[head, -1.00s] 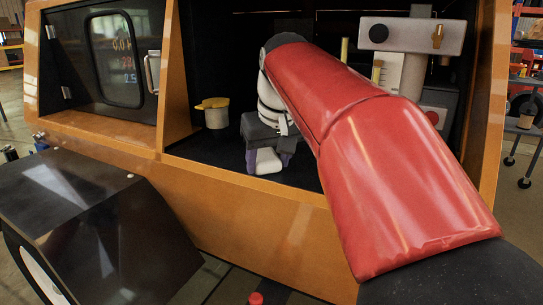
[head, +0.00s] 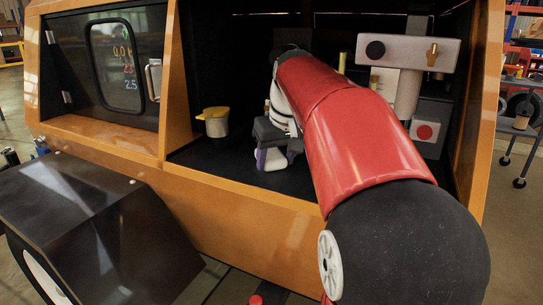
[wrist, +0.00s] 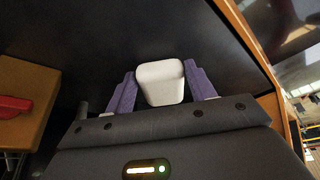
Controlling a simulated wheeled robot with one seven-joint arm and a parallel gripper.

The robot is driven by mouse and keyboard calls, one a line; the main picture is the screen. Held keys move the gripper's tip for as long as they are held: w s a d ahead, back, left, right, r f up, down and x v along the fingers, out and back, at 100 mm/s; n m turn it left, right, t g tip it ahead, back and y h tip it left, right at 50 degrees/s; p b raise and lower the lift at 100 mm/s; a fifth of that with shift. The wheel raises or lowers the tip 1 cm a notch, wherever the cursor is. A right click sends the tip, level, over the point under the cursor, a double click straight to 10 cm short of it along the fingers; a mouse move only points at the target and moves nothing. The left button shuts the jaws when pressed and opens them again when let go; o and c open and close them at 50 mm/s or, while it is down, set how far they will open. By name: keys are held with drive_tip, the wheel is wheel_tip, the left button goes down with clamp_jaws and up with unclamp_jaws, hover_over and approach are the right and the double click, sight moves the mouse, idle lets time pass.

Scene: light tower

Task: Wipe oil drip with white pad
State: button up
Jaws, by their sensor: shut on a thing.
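The white pad (head: 271,159) is a small rounded white block, held between the purple fingers of my gripper (head: 273,157) inside the orange cabinet, low over its black floor (head: 215,170). In the wrist view the pad (wrist: 160,84) sits between the two purple fingers of my gripper (wrist: 161,90), which are shut on it. I cannot tell whether the pad touches the floor. I cannot make out an oil drip in either view.
A cup with a yellow lid (head: 214,121) stands left of my gripper. A grey block with a black knob and brass fitting (head: 408,50) and a box with a red button (head: 427,132) are at the right. The orange front sill (head: 240,190) borders the opening.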

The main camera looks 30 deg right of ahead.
sight(283, 153)
drive_tip(key=shift+w+d+f+p, duration=0.1)
drive_tip(key=shift+w+d+p, duration=0.45)
drive_tip(key=shift+d, duration=0.2)
drive_tip(key=shift+w+d+p, duration=0.55)
drive_tip(key=shift+d, duration=0.2)
drive_tip(key=shift+a, duration=0.1)
